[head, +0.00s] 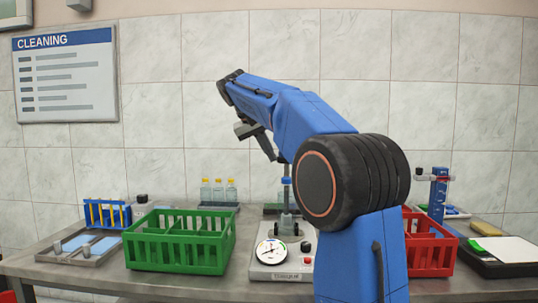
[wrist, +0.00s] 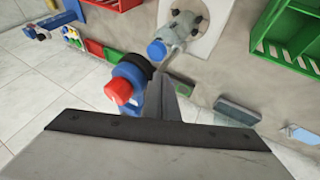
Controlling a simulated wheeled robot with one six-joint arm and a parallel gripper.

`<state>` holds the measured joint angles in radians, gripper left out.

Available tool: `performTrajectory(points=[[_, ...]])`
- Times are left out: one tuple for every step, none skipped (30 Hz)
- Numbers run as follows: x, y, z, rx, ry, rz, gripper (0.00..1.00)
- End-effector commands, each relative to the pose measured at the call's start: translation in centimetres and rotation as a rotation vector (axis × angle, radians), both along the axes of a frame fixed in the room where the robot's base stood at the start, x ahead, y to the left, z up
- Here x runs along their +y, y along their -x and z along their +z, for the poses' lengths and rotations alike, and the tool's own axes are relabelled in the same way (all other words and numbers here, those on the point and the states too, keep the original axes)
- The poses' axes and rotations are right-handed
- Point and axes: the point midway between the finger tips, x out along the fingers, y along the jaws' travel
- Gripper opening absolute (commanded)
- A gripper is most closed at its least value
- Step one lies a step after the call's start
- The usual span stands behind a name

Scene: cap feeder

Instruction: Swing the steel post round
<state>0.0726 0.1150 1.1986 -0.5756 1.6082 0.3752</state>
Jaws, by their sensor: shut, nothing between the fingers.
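My gripper (head: 271,157) is shut and empty, pointing down, just above and left of the post's top in the head view. In the wrist view the gripper (wrist: 168,88) appears close to the post; whether they touch I cannot tell.
A green crate (head: 180,256) stands left of the base unit (head: 268,271), and a red crate (head: 432,262) right. Small bottles (head: 218,193) stand behind. A blue stand (head: 438,196) is at right. The wrist view shows a red-ended blue part (wrist: 119,91) beside the gripper.

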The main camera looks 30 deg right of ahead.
Motion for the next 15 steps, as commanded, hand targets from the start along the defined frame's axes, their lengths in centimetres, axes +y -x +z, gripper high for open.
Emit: performTrajectory(points=[[0.0, 0.0, 0.0, 0.001, 0.000, 0.001, 0.00], [0.0, 0.0, 0.0, 0.000, 0.000, 0.002, 0.00], [0.0, 0.1, 0.0, 0.000, 0.000, 0.005, 0.00], [-0.1, 0.1, 0.0, 0.000, 0.001, 0.009, 0.00], [-0.1, 0.2, 0.0, 0.000, 0.001, 0.013, 0.00], [-0.1, 0.3, 0.0, 0.000, 0.001, 0.021, 0.00], [-0.2, 0.4, 0.0, 0.000, 0.001, 0.028, 0.00], [-0.3, 0.5, 0.0, 0.000, 0.000, 0.038, 0.00], [-0.4, 0.7, 0.0, 0.000, 0.000, 0.053, 0.00], [-0.5, 0.9, 0.1, -0.001, 0.000, 0.067, 0.00], [-0.6, 1.1, 0.1, -0.001, 0.000, 0.082, 0.00], [-0.8, 1.3, 0.1, -0.001, 0.000, 0.103, 0.00], [-1.0, 1.6, 0.1, -0.001, 0.000, 0.123, 0.00], [-1.1, 1.8, 0.1, -0.001, 0.001, 0.143, 0.00], [-1.3, 2.1, 0.1, -0.002, 0.000, 0.173, 0.00]])
